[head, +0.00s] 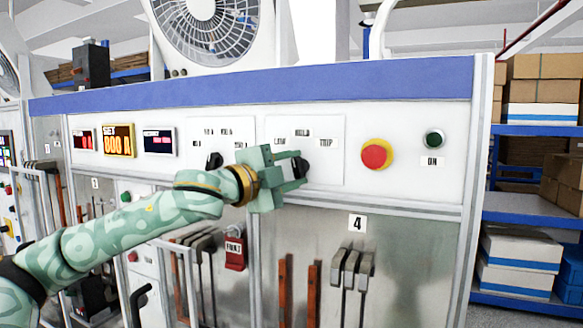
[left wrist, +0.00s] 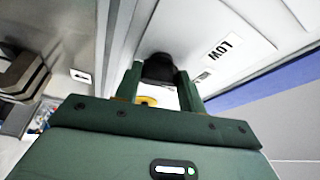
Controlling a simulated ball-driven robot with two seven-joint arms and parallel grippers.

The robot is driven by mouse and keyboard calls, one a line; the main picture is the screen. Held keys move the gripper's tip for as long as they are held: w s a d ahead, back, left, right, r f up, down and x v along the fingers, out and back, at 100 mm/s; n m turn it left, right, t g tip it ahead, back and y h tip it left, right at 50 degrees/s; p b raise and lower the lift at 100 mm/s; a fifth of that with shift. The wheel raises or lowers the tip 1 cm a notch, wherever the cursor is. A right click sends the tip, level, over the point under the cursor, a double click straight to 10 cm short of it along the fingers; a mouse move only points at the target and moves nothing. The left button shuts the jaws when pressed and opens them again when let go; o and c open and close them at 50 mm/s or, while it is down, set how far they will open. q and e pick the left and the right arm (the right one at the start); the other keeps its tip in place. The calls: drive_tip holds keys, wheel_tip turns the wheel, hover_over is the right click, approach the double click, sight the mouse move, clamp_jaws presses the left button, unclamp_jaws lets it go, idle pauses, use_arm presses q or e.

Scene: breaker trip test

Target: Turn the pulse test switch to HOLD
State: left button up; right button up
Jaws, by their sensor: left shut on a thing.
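The pulse test switch is a black knob (head: 303,165) on a white panel plate, with the labels LOW (head: 280,141), HOLD (head: 302,134) and TRIP (head: 326,142) around it. My left gripper (head: 296,168) is at the panel with its fingers shut on this knob. In the left wrist view the black knob (left wrist: 158,69) sits between the two fingertips (left wrist: 160,80), and the LOW label shows upside down beside it. The fingers hide part of the knob, so I cannot tell which label it points to. My right gripper is not in view.
A red emergency button (head: 376,155) on yellow and a green button (head: 433,139) marked ON are to the right. Another black knob (head: 214,160) is close on the left, beside lit displays (head: 118,141). Levers (head: 352,264) stand below; a fan (head: 210,30) sits above.

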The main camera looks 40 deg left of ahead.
use_arm(q)
drive_tip(key=shift+r+m, duration=0.1)
drive_tip(key=shift+m, duration=0.6)
drive_tip(key=shift+m+g+p, duration=0.3)
drive_tip(key=shift+m+g, duration=0.1)
drive_tip(key=shift+m, duration=0.1)
drive_tip(key=o, duration=1)
